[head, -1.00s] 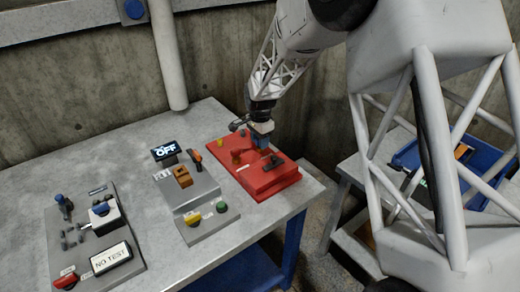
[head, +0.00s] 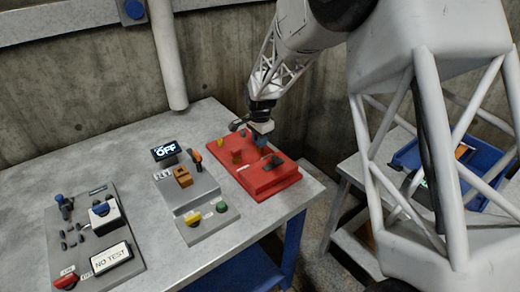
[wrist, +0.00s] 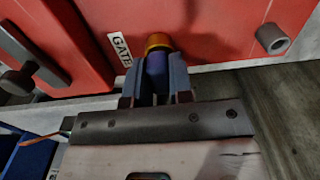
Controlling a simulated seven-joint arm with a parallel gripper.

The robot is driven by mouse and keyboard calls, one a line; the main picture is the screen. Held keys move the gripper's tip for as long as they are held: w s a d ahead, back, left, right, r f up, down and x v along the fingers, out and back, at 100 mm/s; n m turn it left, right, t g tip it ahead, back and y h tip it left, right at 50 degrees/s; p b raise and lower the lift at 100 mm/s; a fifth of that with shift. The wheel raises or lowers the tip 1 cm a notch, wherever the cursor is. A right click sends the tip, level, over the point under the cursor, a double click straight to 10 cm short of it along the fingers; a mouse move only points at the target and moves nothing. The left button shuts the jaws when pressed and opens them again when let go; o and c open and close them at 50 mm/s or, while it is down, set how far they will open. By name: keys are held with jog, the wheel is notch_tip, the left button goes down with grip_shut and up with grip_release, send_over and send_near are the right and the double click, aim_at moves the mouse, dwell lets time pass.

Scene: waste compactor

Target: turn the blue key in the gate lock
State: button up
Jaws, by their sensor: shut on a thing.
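The blue key (wrist: 157,66) shows in the wrist view between the two fingers of my gripper (wrist: 156,84), which is shut on it. The key's far end meets the brass-yellow round gate lock (wrist: 158,42) on the red panel, beside a white GATE label (wrist: 121,49). How far the key sits in the lock is hidden. In the head view my gripper (head: 261,138) points down over the far right part of the red panel (head: 258,183); the key and lock cannot be made out there.
A dark handle (wrist: 18,79) is left of the lock and a grey tube (wrist: 272,38) right of it in the wrist view. In the head view a grey console with an OFF display (head: 166,150) and a NO TEST panel (head: 111,258) stand to the left.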

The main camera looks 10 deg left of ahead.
jog(key=shift+f+n, duration=0.1)
jog(key=shift+n, duration=2.2)
jog(key=n, duration=0.4)
jog(key=shift+n, duration=0.3)
jog(key=n, duration=0.4)
jog(key=shift+n, duration=0.3)
